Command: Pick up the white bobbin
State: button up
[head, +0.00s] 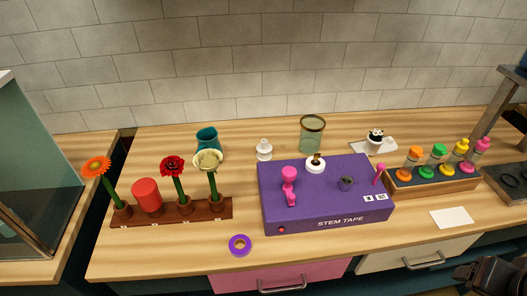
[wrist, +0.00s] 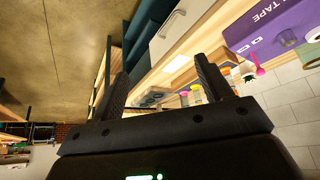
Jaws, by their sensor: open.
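A small white bobbin-shaped piece (head: 264,150) with a narrow top and wider base stands upright on the wooden counter, just behind the left back corner of the purple stem tape box (head: 325,222). A white ring-shaped roll (head: 315,167) sits on top of that box around a brown peg. My gripper (wrist: 161,66) is open and empty in the wrist view, its two dark fingers apart. A dark part of my arm shows at the lower right of the head view, well away from the white piece. I cannot make out the white piece in the wrist view.
Left of the box are a teal cup (head: 207,138) and a brown flower rack (head: 180,216). A glass jar (head: 312,135) stands behind the box. A rack of colourful bottles (head: 440,184) is at right. A purple tape roll (head: 240,245) lies near the front edge.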

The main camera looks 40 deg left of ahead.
jog(key=shift+o, duration=0.6)
jog(key=w+a+r+n+y, duration=0.1)
jog(key=w+a+r, duration=0.1)
jog(key=w+a, duration=0.4)
jog(key=w+a+r+n, duration=0.1)
jog(key=w+a+r, duration=0.2)
jog(key=w+a, duration=0.3)
jog(key=n+g+y, duration=0.1)
jog(key=n+g, duration=0.1)
jog(key=n, duration=0.3)
send_near(264, 143)
jog(key=f, duration=0.2)
jog(key=x, duration=1.1)
jog(key=shift+w+a+r, duration=0.2)
jog(key=shift+w+a, duration=0.1)
jog(key=shift+w, duration=0.05)
